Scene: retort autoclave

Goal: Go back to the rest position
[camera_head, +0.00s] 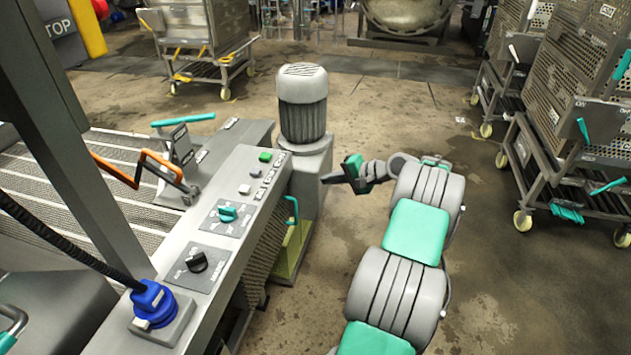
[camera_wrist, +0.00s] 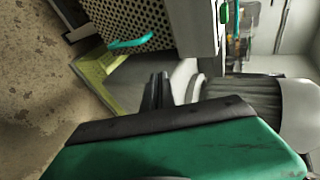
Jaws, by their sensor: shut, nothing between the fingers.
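My gripper (camera_head: 326,179) is at the end of my grey and teal arm in the head view. It is shut and empty, to the right of the control panel (camera_head: 243,180) and close to the grey motor housing (camera_head: 303,105). In the wrist view the dark fingers of my gripper (camera_wrist: 160,82) are together, with the motor base and the perforated side panel (camera_wrist: 160,22) beyond them. The wrist view does not show clearly whether the fingers touch the housing.
Wheeled perforated carts (camera_head: 570,120) stand at the right. The floor (camera_head: 400,110) between is clear.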

